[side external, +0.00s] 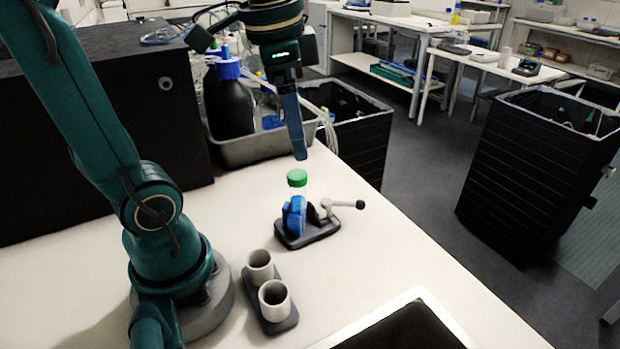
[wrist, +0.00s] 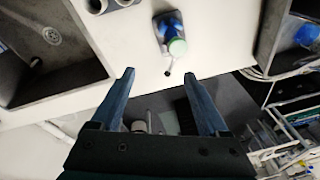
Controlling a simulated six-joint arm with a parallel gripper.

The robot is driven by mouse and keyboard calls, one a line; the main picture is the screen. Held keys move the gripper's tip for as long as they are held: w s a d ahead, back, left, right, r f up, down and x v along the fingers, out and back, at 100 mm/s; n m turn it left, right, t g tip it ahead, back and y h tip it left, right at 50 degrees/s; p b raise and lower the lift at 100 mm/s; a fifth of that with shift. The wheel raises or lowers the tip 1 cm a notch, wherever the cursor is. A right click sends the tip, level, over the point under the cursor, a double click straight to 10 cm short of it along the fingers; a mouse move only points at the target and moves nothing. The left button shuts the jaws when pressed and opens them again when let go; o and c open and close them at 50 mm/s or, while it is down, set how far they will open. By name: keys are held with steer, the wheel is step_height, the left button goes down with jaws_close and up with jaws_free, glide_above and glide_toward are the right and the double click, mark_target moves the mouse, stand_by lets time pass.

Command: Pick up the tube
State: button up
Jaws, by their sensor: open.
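The tube (side external: 297,189) stands upright with a green cap, held in a small dark holder (side external: 308,238) with a blue clamp part and a side lever. In the wrist view the tube's green cap (wrist: 177,47) shows from above, beyond the fingertips and a little to the right of the gap between them. My gripper (side external: 301,157) is above the tube in the side view, apart from it; its fingers point down. In the wrist view my gripper (wrist: 158,75) has its two blue fingers spread wide, with nothing between them. The tube's lower part is hidden by the blue clamp part.
A dark rack with two grey cups (side external: 273,300) stands near my base. A grey tray (side external: 262,148) with a black bottle (side external: 230,105) is behind. A black-surfaced tray (side external: 412,328) lies at the front edge. The white table is clear around the holder.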

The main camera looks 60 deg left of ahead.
mark_target(298, 190)
steer(key=w+a+f+m+g, duration=0.1)
steer(key=w+a+m+g, duration=0.1)
steer(key=a+m, duration=0.15)
steer(key=shift+n+h, duration=0.3)
steer(key=shift+n, duration=0.05)
steer(key=f, duration=1.3)
steer(key=shift+a+f, duration=0.3)
steer(key=shift+f, duration=0.05)
jaws_close()
steer(key=shift+r, duration=0.1)
